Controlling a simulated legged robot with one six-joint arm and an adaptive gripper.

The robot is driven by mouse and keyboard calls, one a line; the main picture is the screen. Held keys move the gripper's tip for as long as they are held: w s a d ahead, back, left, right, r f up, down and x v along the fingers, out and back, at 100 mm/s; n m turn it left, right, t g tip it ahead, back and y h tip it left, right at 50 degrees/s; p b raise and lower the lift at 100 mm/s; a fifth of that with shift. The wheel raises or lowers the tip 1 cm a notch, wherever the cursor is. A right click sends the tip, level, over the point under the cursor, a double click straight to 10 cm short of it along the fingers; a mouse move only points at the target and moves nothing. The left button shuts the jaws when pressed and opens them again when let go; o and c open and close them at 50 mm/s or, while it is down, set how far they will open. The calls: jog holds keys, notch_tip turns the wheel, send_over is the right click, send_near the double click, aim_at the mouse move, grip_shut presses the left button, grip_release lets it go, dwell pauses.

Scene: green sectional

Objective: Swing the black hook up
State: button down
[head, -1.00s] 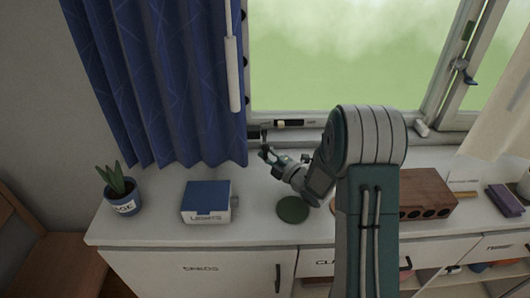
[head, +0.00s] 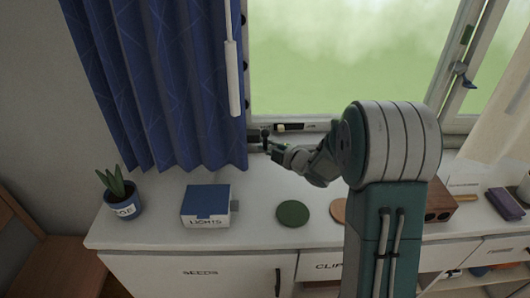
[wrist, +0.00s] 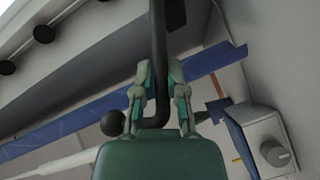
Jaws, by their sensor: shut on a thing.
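The black hook (wrist: 158,50) shows in the wrist view as a dark rod running down from the top edge, bending left low down and ending in a round black ball (wrist: 113,123). My gripper (wrist: 159,88) has one finger on each side of the rod and is shut on it just above the bend. In the head view my gripper (head: 268,147) is at the foot of the window, just right of the blue curtain's lower corner. The hook is small and dark there, and its exact tilt is hard to tell.
The blue curtain (head: 160,80) hangs close on the left. On the white cabinet top stand a potted plant (head: 123,193), a blue-and-white box (head: 207,205), a green disc (head: 293,213) and a wooden block (head: 440,203).

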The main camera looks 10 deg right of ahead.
aim_at(265, 135)
jog(key=r+m+g, duration=0.1)
jog(key=w+r+g, duration=0.1)
jog(key=shift+w+d+r+m+h, duration=0.15)
jog(key=shift+w+r+m+h, duration=0.15)
jog(key=shift+r+m+h, duration=0.1)
jog(key=w+r+m+g, duration=0.1)
jog(key=w+g, duration=0.1)
jog(key=shift+d+r+m+g, duration=0.2)
jog(key=shift+r+m+g, duration=0.2)
jog(key=shift+w+d+r+m+g, duration=0.1)
jog(key=shift+w+r+m+g, duration=0.2)
jog(key=shift+w+g, duration=0.3)
jog(key=shift+w+d+r+m+g, duration=0.1)
jog(key=shift+w+r+m+g, duration=0.15)
jog(key=shift+w+g, duration=0.3)
jog(key=shift+w+d+r+m+g, duration=0.1)
jog(key=shift+w+d+m+g, duration=0.1)
jog(key=shift+w+m+g, duration=0.5)
jog(key=shift+w+d+r+m+g, duration=0.15)
jog(key=shift+w+m+g, duration=0.1)
jog(key=shift+w+g, duration=0.75)
jog(key=c, duration=0.7)
grip_release()
jog(key=shift+w, duration=0.1)
jog(key=shift+o, duration=0.2)
